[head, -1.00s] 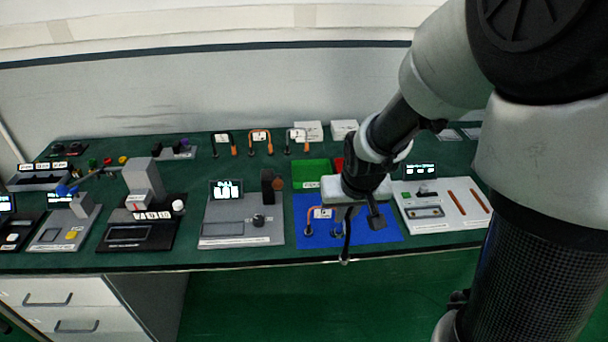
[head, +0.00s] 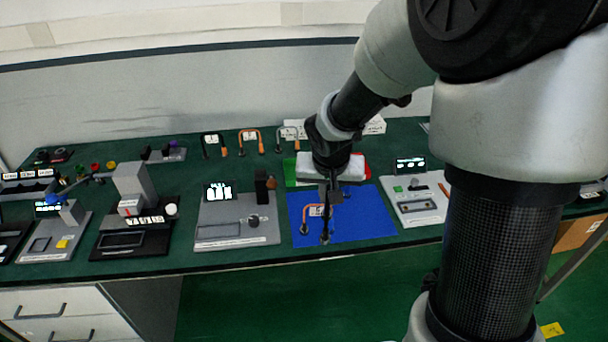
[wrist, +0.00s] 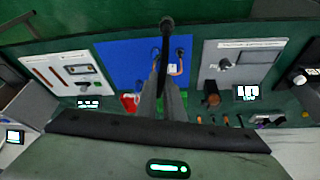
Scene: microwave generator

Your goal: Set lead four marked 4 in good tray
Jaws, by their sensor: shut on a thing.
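My gripper (head: 328,193) is shut on a dark lead (head: 325,236), which hangs down over the blue mat (head: 370,215). In the wrist view the lead's dark end (wrist: 167,22) sticks out past the fingertips; its mark cannot be read. The green tray (head: 290,172), likely the good tray, is behind my gripper and partly hidden by it. It also shows as a small green patch in the wrist view (wrist: 176,106).
An orange lead (head: 305,217) with a white label lies on the blue mat beside the held lead. Several leads (head: 250,140) stand in a back row. A grey meter panel (head: 235,232) is left of the mat, a white panel (head: 420,207) right.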

